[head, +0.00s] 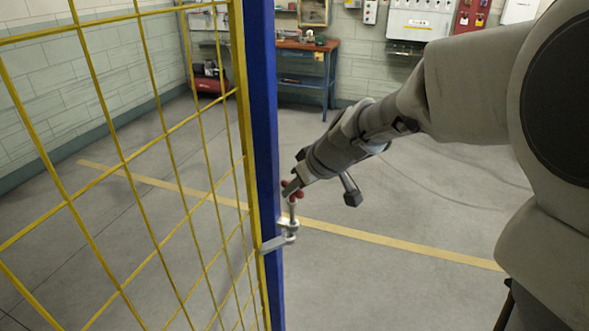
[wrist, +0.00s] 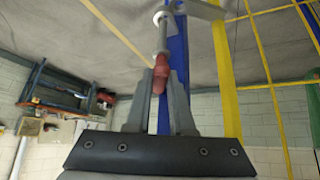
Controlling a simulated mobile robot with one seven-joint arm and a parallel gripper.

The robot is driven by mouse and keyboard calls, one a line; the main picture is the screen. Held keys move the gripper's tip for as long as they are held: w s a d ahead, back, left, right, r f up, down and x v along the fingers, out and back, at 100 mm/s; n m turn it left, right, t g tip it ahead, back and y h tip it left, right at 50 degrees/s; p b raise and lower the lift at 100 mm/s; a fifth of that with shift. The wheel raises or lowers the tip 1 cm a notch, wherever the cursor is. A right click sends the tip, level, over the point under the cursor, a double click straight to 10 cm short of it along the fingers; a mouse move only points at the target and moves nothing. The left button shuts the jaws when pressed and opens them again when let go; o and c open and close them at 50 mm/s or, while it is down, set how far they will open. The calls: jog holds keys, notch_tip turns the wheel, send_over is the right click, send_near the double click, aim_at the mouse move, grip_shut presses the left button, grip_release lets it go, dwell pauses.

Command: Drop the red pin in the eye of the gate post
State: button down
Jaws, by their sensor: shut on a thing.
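The red pin has a red grip (head: 291,188) and a grey metal shaft (head: 292,211) that points down, close to upright. My gripper (head: 296,185) is shut on the red grip, beside the blue gate post (head: 264,120). The wrist view shows the grip (wrist: 160,76) between the two fingers (wrist: 162,98). The shaft's lower end meets the metal eye bracket (head: 278,242) on the post. The eye also shows at the top of the wrist view (wrist: 163,17). The shaft tip lies at or in the eye; how deep I cannot tell.
The yellow mesh gate (head: 120,160) fills the left side, close to the post. A workbench (head: 306,62) stands by the back wall, well away. The grey floor right of the post is clear, with a yellow line (head: 400,243) across it.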

aim_at(295, 205)
jog(key=shift+f+b, duration=2.95)
jog(key=shift+b, duration=0.5)
jog(key=c, duration=0.7)
grip_release()
jog(key=shift+r, duration=0.1)
jog(key=p+v, duration=0.1)
jog(key=v, duration=1.6)
jog(key=shift+p, duration=0.35)
jog(key=shift+s+d+r, duration=0.1)
jog(key=shift+s, duration=0.05)
jog(key=s+d+f+m+h+p, duration=0.2)
jog(key=s+d+m, duration=0.1)
jog(key=s, duration=0.5)
jog(key=s+d+f+m+h+p, duration=0.2)
jog(key=s+d+m, duration=0.2)
jog(key=s, duration=0.4)
jog(key=shift+f+m+h, duration=0.2)
jog(key=shift+m+h, duration=0.2)
jog(key=shift+m, duration=0.1)
